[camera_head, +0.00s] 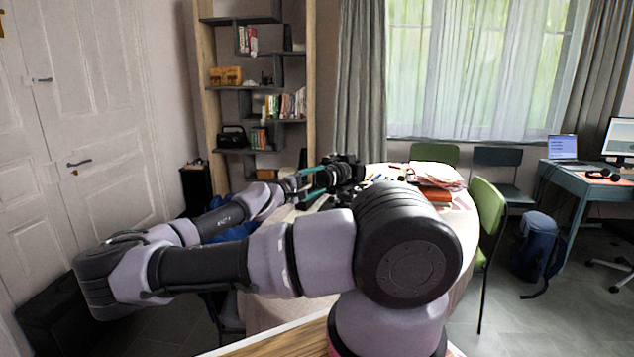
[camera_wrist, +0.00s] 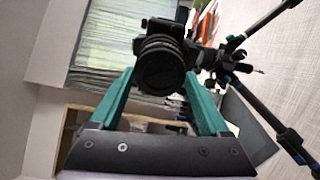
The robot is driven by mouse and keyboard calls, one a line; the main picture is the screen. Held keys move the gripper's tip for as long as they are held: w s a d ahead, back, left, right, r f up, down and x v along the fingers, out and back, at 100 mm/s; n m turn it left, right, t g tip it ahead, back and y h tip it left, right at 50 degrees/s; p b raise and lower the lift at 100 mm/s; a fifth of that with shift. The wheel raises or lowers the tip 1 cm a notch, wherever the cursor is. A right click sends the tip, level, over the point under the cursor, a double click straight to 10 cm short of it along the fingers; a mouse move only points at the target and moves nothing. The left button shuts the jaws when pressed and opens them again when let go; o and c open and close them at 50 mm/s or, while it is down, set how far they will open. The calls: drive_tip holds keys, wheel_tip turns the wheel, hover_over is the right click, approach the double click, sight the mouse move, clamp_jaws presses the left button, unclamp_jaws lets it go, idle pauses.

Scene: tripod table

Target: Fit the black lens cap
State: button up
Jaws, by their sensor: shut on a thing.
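The black camera (camera_wrist: 165,30) shows in the wrist view with its ringed lens (camera_wrist: 162,46) facing my gripper. In the head view the camera (camera_head: 347,168) is at the table's far left side. My gripper (camera_wrist: 160,75) has its two teal fingers spread on either side of a black round face, which I take to be the lens cap (camera_wrist: 160,70), and is shut on it. The cap is in line with the lens front. Black on black, I cannot tell whether it touches or is seated. In the head view my gripper (camera_head: 303,182) is at the lens end; the cap is not distinguishable there.
Dark tripod legs (camera_wrist: 262,108) extend at the right of the wrist view. The round table (camera_head: 462,222) also carries papers (camera_head: 437,176), an orange-brown box (camera_head: 436,194) and small items. Green chairs (camera_head: 487,205) stand around it. My arm hides the table's near part.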

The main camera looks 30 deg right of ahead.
idle(0.4)
drive_tip(key=o, duration=1.3)
drive_tip(key=shift+v, duration=3.45)
